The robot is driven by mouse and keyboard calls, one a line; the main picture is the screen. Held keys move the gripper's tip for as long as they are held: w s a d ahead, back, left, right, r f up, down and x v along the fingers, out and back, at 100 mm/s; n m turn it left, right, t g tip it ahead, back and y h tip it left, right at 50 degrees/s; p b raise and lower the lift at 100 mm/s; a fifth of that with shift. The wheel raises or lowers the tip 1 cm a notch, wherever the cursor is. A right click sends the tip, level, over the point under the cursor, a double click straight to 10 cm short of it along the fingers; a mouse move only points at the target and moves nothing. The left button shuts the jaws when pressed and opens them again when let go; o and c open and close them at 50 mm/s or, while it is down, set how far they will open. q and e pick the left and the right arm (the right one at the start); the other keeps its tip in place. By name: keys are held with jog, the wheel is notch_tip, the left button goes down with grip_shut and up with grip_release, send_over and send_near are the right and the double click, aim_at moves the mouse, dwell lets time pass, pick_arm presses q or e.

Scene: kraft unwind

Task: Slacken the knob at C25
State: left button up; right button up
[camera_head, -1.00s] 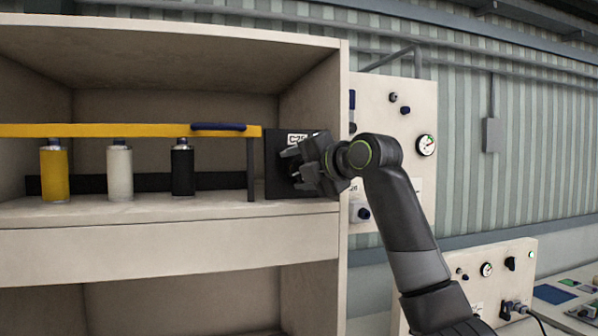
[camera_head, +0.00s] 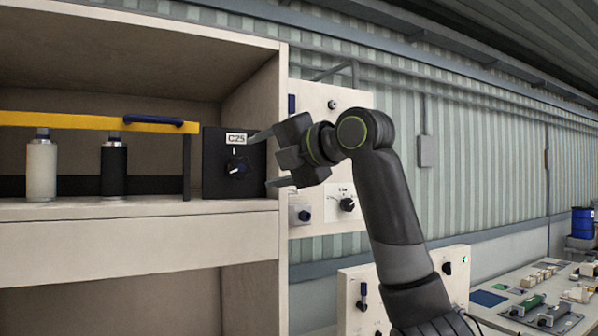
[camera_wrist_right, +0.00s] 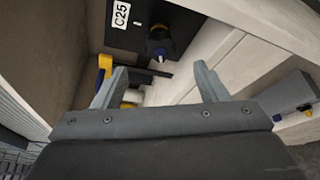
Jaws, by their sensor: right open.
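The black box labelled C25 (camera_head: 213,176) stands on the shelf at its right end. Its dark knob (camera_head: 238,168) is on the front face, below the label, with a light pointer mark. My right gripper (camera_head: 262,160) is open and empty, to the right of the knob and apart from it. In the right wrist view the knob (camera_wrist_right: 161,42) is ahead of and above the open fingers (camera_wrist_right: 158,82), near the top of the picture. My left gripper is not in view.
A yellow bar (camera_head: 80,122) with a blue handle runs along the shelf, left of the box. A white bottle (camera_head: 42,168) and a black bottle (camera_head: 114,166) stand under it. A pale panel (camera_head: 330,110) with knobs is at the right, partly behind my arm.

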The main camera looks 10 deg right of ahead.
jog(key=b+v, duration=0.2)
jog(key=v, duration=0.5)
jog(key=shift+s+b, duration=0.15)
jog(key=shift+b, duration=0.15)
